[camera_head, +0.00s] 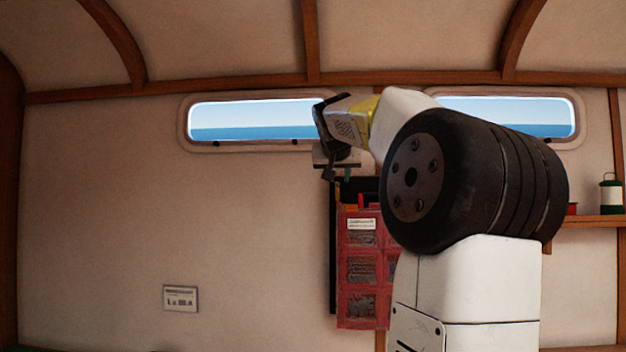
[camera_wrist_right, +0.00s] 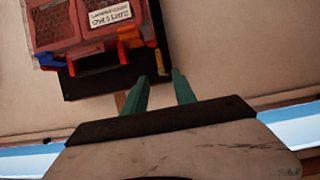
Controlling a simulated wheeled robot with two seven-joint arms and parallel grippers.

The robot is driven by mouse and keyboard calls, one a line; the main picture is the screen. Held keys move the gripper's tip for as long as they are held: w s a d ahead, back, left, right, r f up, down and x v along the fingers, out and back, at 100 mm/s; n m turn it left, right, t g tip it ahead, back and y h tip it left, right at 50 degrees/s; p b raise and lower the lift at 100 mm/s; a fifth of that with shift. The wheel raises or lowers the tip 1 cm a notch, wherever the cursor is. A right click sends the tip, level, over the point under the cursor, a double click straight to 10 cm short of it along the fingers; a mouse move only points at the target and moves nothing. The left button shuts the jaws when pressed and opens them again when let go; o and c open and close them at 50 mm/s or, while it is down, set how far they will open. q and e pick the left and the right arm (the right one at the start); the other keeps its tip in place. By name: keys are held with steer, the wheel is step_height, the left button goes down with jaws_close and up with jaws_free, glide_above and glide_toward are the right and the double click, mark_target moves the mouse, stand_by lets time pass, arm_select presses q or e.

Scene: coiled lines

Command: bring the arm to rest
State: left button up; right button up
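My right arm rises in front of the wall in the head view and bends left near the windows. My right gripper (camera_head: 340,174) is at its end, pointing down above the red drawer unit. In the right wrist view the two green fingers of my right gripper (camera_wrist_right: 160,78) stand apart with nothing between them. My left arm and left gripper are not in view.
A red drawer unit (camera_head: 358,267) on a black backing hangs on the wall, partly behind my arm. It also shows in the wrist view (camera_wrist_right: 75,28). Two windows (camera_head: 250,120) lie above. A shelf (camera_head: 585,221) with a green-and-white lantern (camera_head: 611,195) is at right. Left wall is clear except a small plaque (camera_head: 180,298).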

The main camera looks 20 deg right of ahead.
stand_by(0.3)
steer(key=s+a+f+n+g+y, duration=0.2)
steer(key=s+a+f, duration=0.5)
steer(key=s+f, duration=0.2)
steer(key=s+a+f+n+g+y, duration=0.1)
steer(key=s+a+f+g+y, duration=0.1)
steer(key=s+a+f, duration=0.5)
steer(key=s+a+f+n+g+y, duration=0.1)
steer(key=s+a+f+n+y, duration=0.1)
steer(key=s+a+f+y, duration=0.2)
steer(key=s+a+f, duration=0.2)
steer(key=s+f, duration=0.2)
steer(key=f, duration=0.3)
steer(key=s+a+f, duration=0.1)
steer(key=s+f, duration=0.3)
steer(key=f, duration=0.4)
steer(key=shift+s+a+f+n+g, duration=0.25)
steer(key=shift+s+a+n+g, duration=0.05)
steer(key=shift+s+a+g, duration=0.1)
